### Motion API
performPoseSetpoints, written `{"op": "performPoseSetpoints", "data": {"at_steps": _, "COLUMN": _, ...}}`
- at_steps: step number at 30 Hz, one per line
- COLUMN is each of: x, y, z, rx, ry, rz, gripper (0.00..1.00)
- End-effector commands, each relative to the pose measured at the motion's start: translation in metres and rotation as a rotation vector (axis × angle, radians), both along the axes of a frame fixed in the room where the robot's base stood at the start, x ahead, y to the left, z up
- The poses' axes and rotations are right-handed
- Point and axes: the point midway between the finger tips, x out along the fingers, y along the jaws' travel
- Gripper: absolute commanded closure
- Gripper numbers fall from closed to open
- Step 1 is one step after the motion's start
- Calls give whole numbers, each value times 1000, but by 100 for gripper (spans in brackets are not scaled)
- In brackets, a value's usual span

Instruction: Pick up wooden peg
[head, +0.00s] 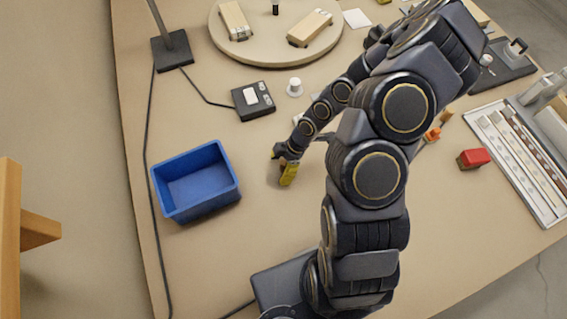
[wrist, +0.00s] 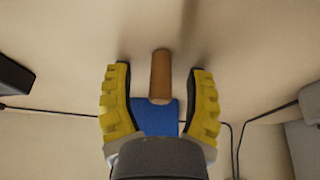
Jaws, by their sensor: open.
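The wooden peg (wrist: 161,76) is a plain brown cylinder. In the wrist view it lies between the two yellow finger pads of my gripper (wrist: 161,72), with a visible gap on each side. My gripper is open and not closed on the peg. In the head view my gripper (head: 287,174) points down, low over the table just right of the blue bin. I cannot make out the peg there; the fingers seem to hide it.
The open blue bin (head: 196,182) looks empty. A dark switch box (head: 253,101), a white knob (head: 294,87) and a round board (head: 225,48) with wooden blocks lie farther back. A red block (head: 474,158) and a tray (head: 515,150) are at right. The table left of my arm is mostly clear.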

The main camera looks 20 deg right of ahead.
Motion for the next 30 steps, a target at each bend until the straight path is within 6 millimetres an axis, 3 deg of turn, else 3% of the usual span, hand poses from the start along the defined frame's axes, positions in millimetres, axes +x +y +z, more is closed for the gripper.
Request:
{"op": "performPoseSetpoints", "data": {"at_steps": 1, "x": 0, "y": 0, "z": 0, "rx": 0, "ry": 0, "rz": 0, "gripper": 46}}
{"op": "performPoseSetpoints", "data": {"at_steps": 7, "x": 0, "y": 0, "z": 0, "rx": 0, "ry": 0, "rz": 0, "gripper": 96}}
{"op": "performPoseSetpoints", "data": {"at_steps": 22, "x": 1, "y": 0, "z": 4, "rx": 1, "ry": -2, "rz": -1, "gripper": 98}}
{"op": "performPoseSetpoints", "data": {"at_steps": 30, "x": 2, "y": 0, "z": 31, "rx": -1, "ry": -7, "rz": -1, "gripper": 98}}
